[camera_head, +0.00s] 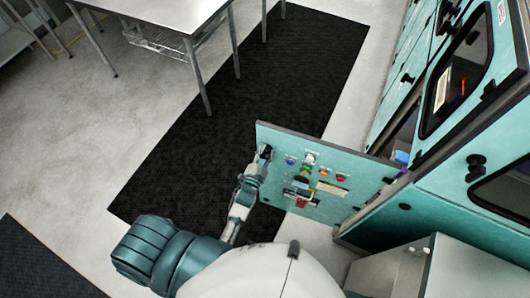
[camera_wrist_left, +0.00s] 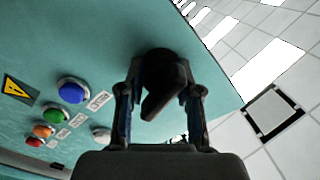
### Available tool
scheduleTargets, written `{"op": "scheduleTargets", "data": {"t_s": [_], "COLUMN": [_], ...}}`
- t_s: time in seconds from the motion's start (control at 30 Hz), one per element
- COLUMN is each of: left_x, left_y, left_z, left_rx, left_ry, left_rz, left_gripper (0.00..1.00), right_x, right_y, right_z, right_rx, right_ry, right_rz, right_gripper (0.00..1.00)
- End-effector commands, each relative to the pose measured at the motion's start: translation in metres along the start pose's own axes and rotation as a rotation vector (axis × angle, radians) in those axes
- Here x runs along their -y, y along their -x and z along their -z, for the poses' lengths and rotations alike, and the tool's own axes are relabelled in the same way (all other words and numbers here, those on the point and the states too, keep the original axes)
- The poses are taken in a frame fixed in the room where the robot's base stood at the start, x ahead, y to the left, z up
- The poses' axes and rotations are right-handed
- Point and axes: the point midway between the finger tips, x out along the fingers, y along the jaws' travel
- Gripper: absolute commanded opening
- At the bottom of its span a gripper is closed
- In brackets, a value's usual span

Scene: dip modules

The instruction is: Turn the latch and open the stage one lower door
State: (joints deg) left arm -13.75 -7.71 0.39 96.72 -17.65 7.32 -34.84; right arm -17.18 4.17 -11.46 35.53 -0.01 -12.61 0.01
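The teal stage one lower door (camera_head: 325,205) stands swung out from the cabinet, with coloured buttons and labels on its face. Its black latch (camera_head: 265,151) is near the door's upper left corner, partly hidden by my left gripper (camera_head: 260,163). In the left wrist view the latch (camera_wrist_left: 165,85) has its handle tilted, between the two fingers of my left gripper (camera_wrist_left: 160,80). The fingers are spread around the latch with gaps visible; contact cannot be told. The door face (camera_wrist_left: 90,40) fills the left of that view. My right gripper is not in view.
The teal cabinet (camera_head: 430,205) with windowed upper doors stands at the right. A dark mat (camera_head: 210,145) covers the floor left of the door. A metal table (camera_head: 165,12) stands at the top left. A grey box-like surface (camera_head: 450,270) is at the lower right.

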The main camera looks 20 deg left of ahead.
Motion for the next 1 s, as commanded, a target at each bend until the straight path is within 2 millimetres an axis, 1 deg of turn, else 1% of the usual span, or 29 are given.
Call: {"op": "scheduleTargets", "data": {"t_s": [0.03,0.07,0.1,0.3,0.37,0.47,0.57,0.8,0.9,1.0], "left_x": [-0.003,-0.003,-0.003,-0.001,-0.001,-0.001,-0.001,-0.003,-0.002,-0.003], "left_y": [0.002,0.002,0.001,0.001,0.001,0.007,0.021,0.075,0.094,0.108], "left_z": [-0.003,-0.003,-0.003,-0.002,-0.001,-0.002,-0.002,-0.003,-0.002,-0.002], "left_rx": [0.008,0.007,0.007,0.003,0.002,0.003,0.003,0.007,0.006,0.005], "left_ry": [0.001,0.001,0.001,0.000,0.000,0.000,0.000,0.000,0.000,0.000], "left_rz": [-0.007,-0.007,-0.006,-0.002,-0.002,-0.002,-0.003,-0.005,-0.005,-0.005], "left_gripper": [0.47,0.54,0.57,0.57,0.57,0.57,0.57,0.57,0.57,0.57], "right_x": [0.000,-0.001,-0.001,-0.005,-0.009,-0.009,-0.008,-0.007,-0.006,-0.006], "right_y": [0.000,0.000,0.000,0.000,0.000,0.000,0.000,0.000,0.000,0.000], "right_z": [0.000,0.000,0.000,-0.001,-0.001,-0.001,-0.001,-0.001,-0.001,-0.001], "right_rx": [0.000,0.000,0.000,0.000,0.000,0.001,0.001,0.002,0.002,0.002], "right_ry": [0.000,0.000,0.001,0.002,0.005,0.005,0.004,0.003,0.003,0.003], "right_rz": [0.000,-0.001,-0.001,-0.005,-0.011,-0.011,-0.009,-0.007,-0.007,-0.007], "right_gripper": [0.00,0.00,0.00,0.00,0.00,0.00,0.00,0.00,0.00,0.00]}}
